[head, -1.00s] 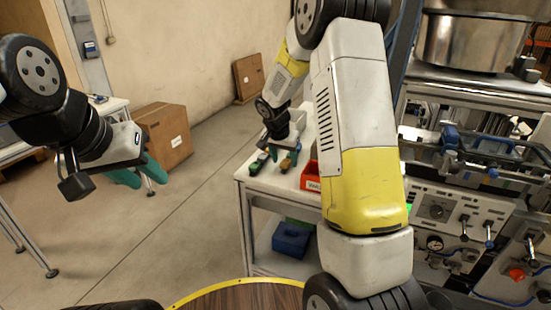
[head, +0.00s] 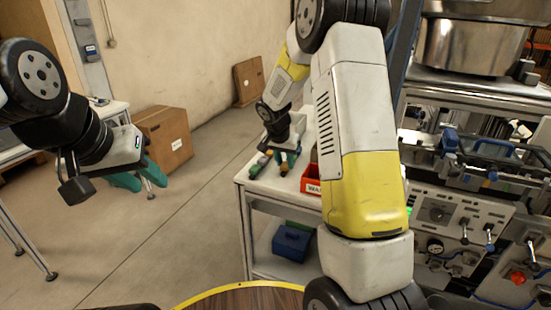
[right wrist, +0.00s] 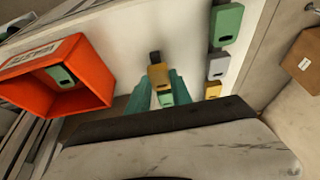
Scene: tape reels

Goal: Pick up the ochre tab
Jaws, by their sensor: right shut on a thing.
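The ochre tab (right wrist: 158,76) is in the right wrist view, between the tips of my right gripper's two teal fingers (right wrist: 160,92). The right gripper is shut on it, low over the white table top. A green piece (right wrist: 166,98) shows just behind the tab, partly hidden by the fingers. In the head view my right gripper (head: 281,158) is small and far off at the table, and the tab there is hard to make out. My left gripper (head: 138,178) is open and empty, out over the floor at the left.
A red bin (right wrist: 90,62) with a green tab (right wrist: 60,75) inside stands beside the gripper. A row holds a green tab (right wrist: 226,24), a grey tab (right wrist: 218,67) and a yellow tab (right wrist: 213,89). A blue bin (head: 292,242) is on the lower shelf.

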